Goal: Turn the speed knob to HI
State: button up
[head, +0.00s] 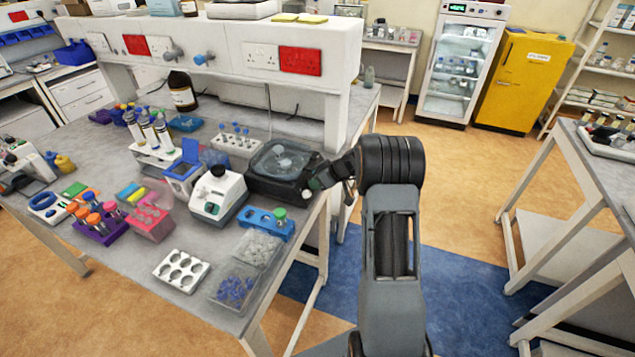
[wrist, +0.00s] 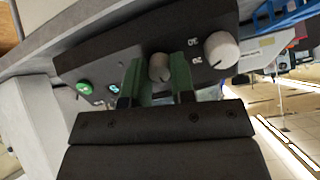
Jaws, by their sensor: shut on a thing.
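The black benchtop device (head: 262,186) with a round clear top stands at the table's right edge in the head view. Its dark front panel (wrist: 105,65) fills the upper wrist view. My gripper (wrist: 160,78) has its two green fingers closed on either side of a small grey knob (wrist: 159,66), which has a dark pointer line. In the head view my gripper (head: 318,182) reaches the device's right side, and the held knob is hidden there. A larger pale knob (wrist: 221,50) with small numbers beside it sits to the right, untouched. I cannot read a HI mark.
A green button (wrist: 83,87) and a second round green-blue one (wrist: 115,88) lie left of my fingers on the panel. A blue tube rack (head: 262,224) and a white instrument (head: 217,197) stand close to the device.

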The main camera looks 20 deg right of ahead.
jog(key=shift+f+m+b, duration=0.15)
jog(key=shift+m+b, duration=0.15)
jog(key=shift+b, duration=0.1)
grip_shut()
jog(key=shift+m+b, duration=0.5)
jog(key=shift+b, duration=0.2)
jog(key=m+b, duration=0.3)
jog(key=m, duration=0.1)
jog(key=shift+g+y, duration=0.3)
jog(key=shift+y, duration=0.1)
jog(key=m+b, duration=0.1)
jog(key=m, duration=0.2)
jog(key=shift+d+m, duration=0.1)
jog(key=shift+m, duration=0.2)
jog(key=shift+m+y, duration=0.5)
jog(key=shift+m, duration=1.5)
jog(key=o, duration=0.9)
grip_release()
jog(key=shift+c, duration=0.2)
